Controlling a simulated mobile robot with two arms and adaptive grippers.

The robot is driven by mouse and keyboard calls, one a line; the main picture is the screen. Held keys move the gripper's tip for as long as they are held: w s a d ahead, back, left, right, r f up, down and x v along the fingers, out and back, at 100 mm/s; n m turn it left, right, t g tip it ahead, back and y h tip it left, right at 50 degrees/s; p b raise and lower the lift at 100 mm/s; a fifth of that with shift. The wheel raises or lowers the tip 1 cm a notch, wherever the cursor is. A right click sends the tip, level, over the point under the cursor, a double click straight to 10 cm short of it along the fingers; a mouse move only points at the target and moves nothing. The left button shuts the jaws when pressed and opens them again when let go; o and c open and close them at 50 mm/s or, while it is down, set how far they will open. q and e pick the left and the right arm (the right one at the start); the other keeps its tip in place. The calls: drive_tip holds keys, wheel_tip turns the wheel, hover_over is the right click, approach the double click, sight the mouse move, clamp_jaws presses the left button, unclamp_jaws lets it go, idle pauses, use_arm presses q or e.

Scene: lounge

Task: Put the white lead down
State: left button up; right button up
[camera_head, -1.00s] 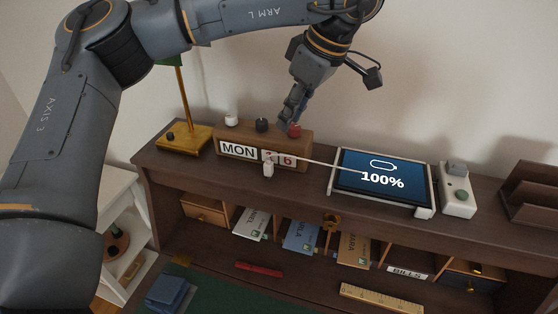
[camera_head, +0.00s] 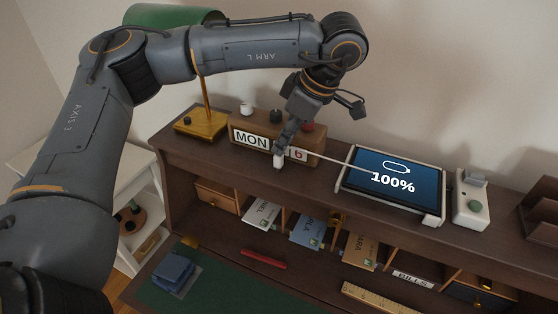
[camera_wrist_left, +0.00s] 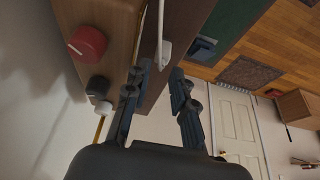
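The white lead (camera_head: 335,160) runs from the tablet (camera_head: 393,178), which shows 100%, leftward past the front of the wooden calendar block. Its white plug end (camera_head: 279,161) is by the calendar's front face, near the desk top's front edge. My left gripper (camera_head: 284,145) reaches down over the calendar's front, with its tips just at the plug in this view. In the left wrist view my gripper's fingers (camera_wrist_left: 159,72) are apart, and the white plug (camera_wrist_left: 164,55) shows just beyond the tips, in line with the gap. My right gripper is not in view.
The calendar (camera_head: 258,139) carries white, black and red knobs on top. Below are pigeonholes with envelopes and a red pen (camera_head: 263,259).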

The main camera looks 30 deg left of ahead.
sight(279, 161)
use_arm(q)
drive_tip(key=p+x, duration=0.1)
drive_tip(key=x, duration=0.3)
drive_tip(key=shift+d+f, duration=0.1)
clamp_jaws()
